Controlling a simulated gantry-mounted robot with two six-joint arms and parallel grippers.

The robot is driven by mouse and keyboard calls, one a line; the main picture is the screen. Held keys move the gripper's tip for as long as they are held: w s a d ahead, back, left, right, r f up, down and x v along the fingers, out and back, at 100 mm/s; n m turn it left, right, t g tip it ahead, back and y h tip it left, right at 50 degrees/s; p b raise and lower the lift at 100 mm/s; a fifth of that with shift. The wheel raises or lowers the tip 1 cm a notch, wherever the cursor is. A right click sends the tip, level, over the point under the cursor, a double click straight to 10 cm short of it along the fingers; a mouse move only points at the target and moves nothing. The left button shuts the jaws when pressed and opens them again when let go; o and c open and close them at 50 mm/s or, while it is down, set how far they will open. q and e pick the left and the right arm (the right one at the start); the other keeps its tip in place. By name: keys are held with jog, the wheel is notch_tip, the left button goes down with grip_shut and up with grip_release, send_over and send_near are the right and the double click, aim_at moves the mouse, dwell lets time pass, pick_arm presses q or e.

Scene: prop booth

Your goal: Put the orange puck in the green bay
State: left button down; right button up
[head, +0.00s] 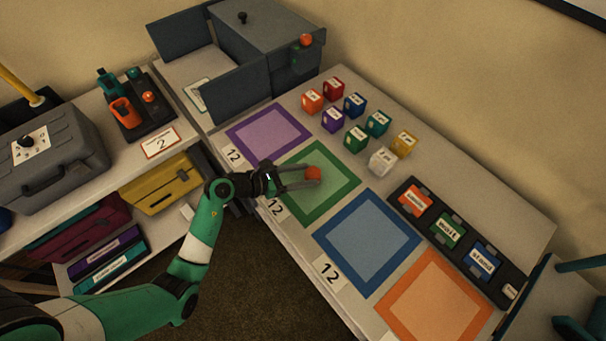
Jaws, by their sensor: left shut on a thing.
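The orange puck (313,174) is between the fingertips of my left gripper (306,177), which is shut on it. My left arm reaches in from the lower left, across the table's front edge. My right gripper is not in view.
A purple bay (234,134) lies behind the green one; a blue bay (326,233) and an orange bay (388,314) lie in front. Several coloured cubes (356,138) stand along the back. A black rack with labelled blocks (449,230) is at right.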

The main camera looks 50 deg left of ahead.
pick_arm(q)
jog(key=shift+c, duration=1.1)
grip_release()
jog(key=shift+f, duration=0.1)
jog(key=shift+s+r, duration=0.2)
jog(key=shift+r, duration=0.1)
jog(key=p+v, duration=0.4)
jog(key=v, duration=0.6)
jog(key=shift+s+a+r, duration=0.1)
jog(key=shift+s+a, duration=0.1)
jog(key=shift+s+a+r, duration=0.1)
jog(key=shift+s, duration=0.45)
